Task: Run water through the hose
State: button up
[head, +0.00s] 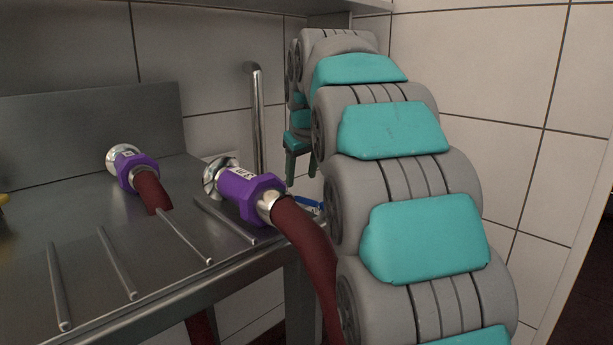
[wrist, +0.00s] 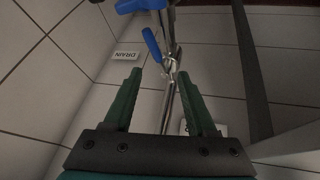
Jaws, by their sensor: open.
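Two dark red hoses with purple couplings run from the steel counter. One hose (head: 151,190) is at left with its coupling (head: 137,172); the nearer hose (head: 305,240) hangs past the counter's edge from its coupling (head: 249,196). In the wrist view, a metal pipe (wrist: 170,100) bears a blue valve handle (wrist: 152,45), with another blue handle (wrist: 138,5) at the top edge. A bit of blue handle (head: 307,208) shows behind the near hose in the head view. My gripper (wrist: 158,78) is open and empty, pointing toward the blue handle; it also shows in the head view (head: 302,168).
A sign reading DRAIN (wrist: 125,56) is on the tiled wall, and another label (wrist: 187,128) is partly hidden by a finger. An upright steel pipe (head: 258,120) stands behind the counter (head: 100,270).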

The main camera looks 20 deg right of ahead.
jog(key=shift+s+d+f+m+t+h+p, duration=0.1)
jog(key=shift+s+m+t+h+p, duration=0.25)
jog(key=shift+m, duration=0.8)
jog(key=shift+s+d+f+m+t+h+p, duration=0.1)
jog(key=shift+f+m+t+h+p, duration=0.25)
jog(key=shift+m, duration=0.85)
jog(key=shift+s+d+r+m+t+h+p, duration=0.15)
jog(key=shift+s+m+t+h, duration=0.25)
jog(key=shift+m, duration=0.75)
jog(key=shift+w+f, duration=0.1)
jog(key=shift+w, duration=0.05)
